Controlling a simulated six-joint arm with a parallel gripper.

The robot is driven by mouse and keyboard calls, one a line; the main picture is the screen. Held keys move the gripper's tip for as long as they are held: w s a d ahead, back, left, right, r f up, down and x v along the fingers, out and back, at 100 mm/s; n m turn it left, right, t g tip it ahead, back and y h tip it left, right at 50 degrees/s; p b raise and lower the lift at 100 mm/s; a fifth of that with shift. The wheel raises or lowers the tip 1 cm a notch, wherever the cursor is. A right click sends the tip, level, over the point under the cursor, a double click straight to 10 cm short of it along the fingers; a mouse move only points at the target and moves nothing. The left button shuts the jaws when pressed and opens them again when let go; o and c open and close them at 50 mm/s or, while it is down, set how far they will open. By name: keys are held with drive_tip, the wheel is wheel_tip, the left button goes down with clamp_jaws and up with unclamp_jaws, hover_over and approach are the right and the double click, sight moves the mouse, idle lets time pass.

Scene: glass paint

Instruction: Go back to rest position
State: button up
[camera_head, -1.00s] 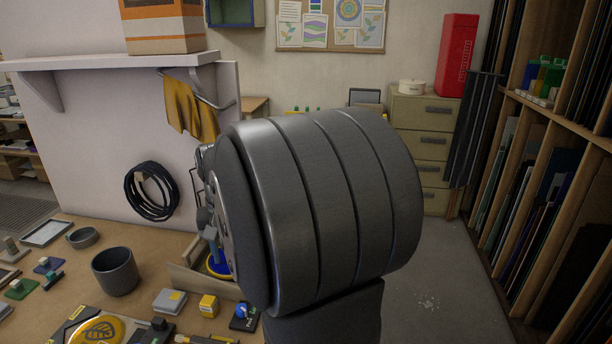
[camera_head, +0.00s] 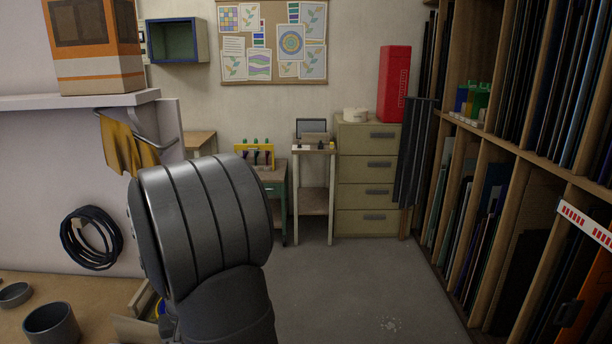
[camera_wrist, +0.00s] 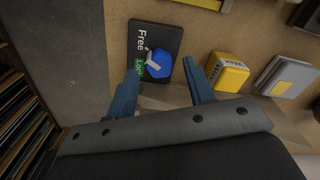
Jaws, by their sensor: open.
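My gripper (camera_wrist: 161,64) shows in the wrist view with its two blue fingers apart and nothing held between them. Beyond the fingertips, a black block (camera_wrist: 143,40) with white lettering, partly readable as "Free", lies on the tan worktop (camera_wrist: 222,30). A blue knob (camera_wrist: 159,63) sits on it and appears between the fingertips; I cannot tell the gap in depth. In the head view my large grey arm link fills the lower middle and hides the gripper.
A yellow block (camera_wrist: 228,72) and a grey block (camera_wrist: 286,75) lie right of the fingers. In the head view, a dark cup (camera_head: 52,324) stands at the lower left, a coiled cable (camera_head: 91,238) hangs above, and a sheet rack (camera_head: 520,190) stands right. The middle floor is clear.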

drive_tip(key=shift+f, duration=0.6)
drive_tip(key=shift+r, duration=0.15)
wheel_tip(320, 180, up, 17)
wheel_tip(320, 180, down, 17)
drive_tip(key=shift+f, duration=0.2)
drive_tip(key=n, duration=0.5)
drive_tip(key=shift+r, duration=0.1)
drive_tip(key=n, duration=0.6)
drive_tip(key=shift+n, duration=0.3)
drive_tip(key=shift+r+n, duration=0.15)
drive_tip(key=shift+n, duration=0.15)
drive_tip(key=shift+r, duration=1.4)
